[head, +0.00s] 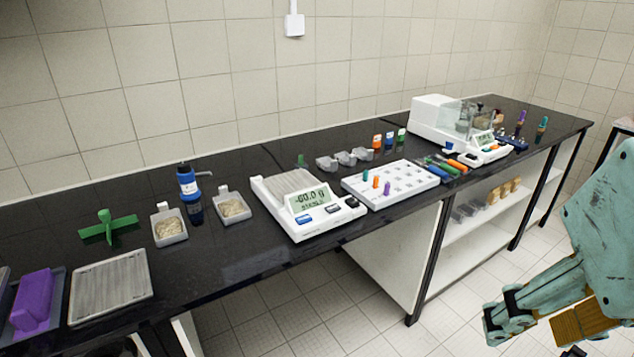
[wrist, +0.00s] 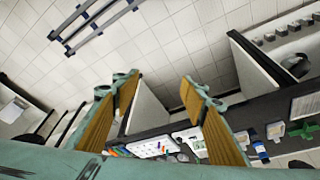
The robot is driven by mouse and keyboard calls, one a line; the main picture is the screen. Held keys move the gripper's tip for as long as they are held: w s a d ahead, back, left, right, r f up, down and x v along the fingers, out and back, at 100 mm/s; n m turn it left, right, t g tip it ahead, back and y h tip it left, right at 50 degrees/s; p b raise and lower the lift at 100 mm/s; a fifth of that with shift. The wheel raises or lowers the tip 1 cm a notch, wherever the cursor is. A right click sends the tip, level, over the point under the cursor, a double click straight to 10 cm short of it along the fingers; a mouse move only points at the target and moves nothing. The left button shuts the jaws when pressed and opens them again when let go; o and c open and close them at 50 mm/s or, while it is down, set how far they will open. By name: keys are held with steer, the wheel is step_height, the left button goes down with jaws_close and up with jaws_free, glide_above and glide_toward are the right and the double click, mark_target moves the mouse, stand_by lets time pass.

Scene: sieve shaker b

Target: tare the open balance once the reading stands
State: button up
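The open balance (head: 322,229) stands on the black bench at the middle of the head view. Its bare metal pan (head: 291,182) has nothing on it. Its display (head: 308,198) appears to read -60.0 g, with a smaller word below that looks like STABLE. A blue button (head: 304,219) and dark buttons (head: 333,209) sit on its front panel. My gripper (head: 540,325) is at the lower right of the head view, off the bench front and well away from the balance. In the wrist view my gripper (wrist: 158,84) has its two fingers wide apart with nothing between them.
A white rack (head: 391,190) with small coloured pieces stands right of the balance. An enclosed balance (head: 438,120) is farther right. The floor before the bench is clear.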

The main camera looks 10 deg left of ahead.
steer(key=shift+c, duration=0.7)
jaws_close()
stand_by(0.9)
